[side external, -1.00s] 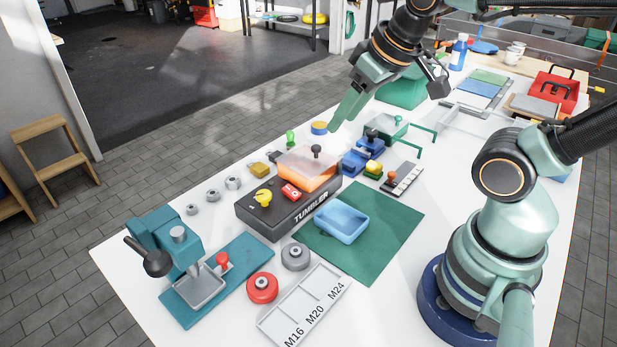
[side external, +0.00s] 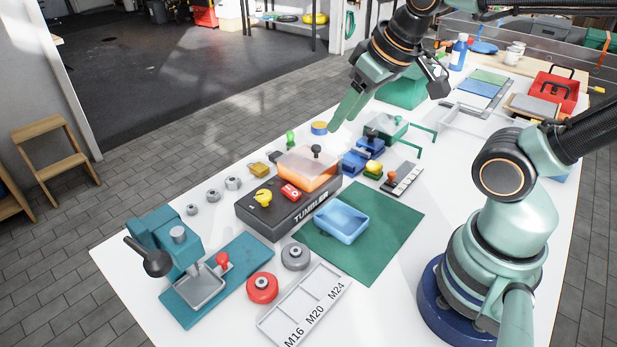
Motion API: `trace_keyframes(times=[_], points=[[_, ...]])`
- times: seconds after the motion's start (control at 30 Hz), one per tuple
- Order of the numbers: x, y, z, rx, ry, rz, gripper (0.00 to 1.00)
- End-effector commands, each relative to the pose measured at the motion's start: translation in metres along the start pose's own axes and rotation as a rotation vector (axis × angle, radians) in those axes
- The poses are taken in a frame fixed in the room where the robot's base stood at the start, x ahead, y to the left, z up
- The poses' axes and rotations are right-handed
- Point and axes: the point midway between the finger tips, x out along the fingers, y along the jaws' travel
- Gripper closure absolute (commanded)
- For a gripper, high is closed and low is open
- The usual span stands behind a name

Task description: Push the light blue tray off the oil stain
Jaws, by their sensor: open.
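The light blue tray (side external: 341,236) sits on a dark green mat (side external: 385,240), near the mat's left part and close to the front of the tumbler box. It looks empty. No oil stain shows; the tray may cover it, but I cannot tell. My gripper (side external: 342,122) is above the far side of the bench, up and beyond the tray, well apart from it. Its green fingers point down and left. It is open and holds nothing that I can see.
A dark tumbler (side external: 272,213) with an orange-clear lid (side external: 307,167) stands behind the tray. A white sorting tray (side external: 304,304), a red disc (side external: 262,287) and a grey disc (side external: 295,256) lie front left. Blue blocks and a stamp (side external: 392,177) stand behind the mat. The mat's right part is bare.

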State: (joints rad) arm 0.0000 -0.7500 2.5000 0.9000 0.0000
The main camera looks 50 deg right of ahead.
Motion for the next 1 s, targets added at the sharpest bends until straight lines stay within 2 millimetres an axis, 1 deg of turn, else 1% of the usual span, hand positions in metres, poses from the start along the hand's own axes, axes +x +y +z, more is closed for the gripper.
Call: trace_keyframes(times=[0.07,0.17,0.2,0.27,0.37,0.57,0.7,0.8,0.9,1.0], points=[[0.0,0.0,0.0,0.0,0.0,0.0,0.5],[0.001,-0.001,0.0,-0.011,-0.004,-0.001,0.84],[0.003,-0.002,0.0,-0.03,-0.011,-0.003,1.0],[0.008,-0.005,0.001,-0.084,-0.032,-0.009,1.0],[0.022,-0.014,0.004,-0.25,-0.088,-0.03,1.0],[0.065,-0.041,0.018,-0.737,-0.229,-0.125,1.0],[0.094,-0.059,0.034,-1.07,-0.311,-0.219,1.0],[0.11,-0.069,0.046,-1.263,-0.351,-0.285,1.0],[0.121,-0.075,0.055,-1.401,-0.376,-0.337,1.0],[0.127,-0.079,0.06,-1.481,-0.386,-0.368,1.0]])
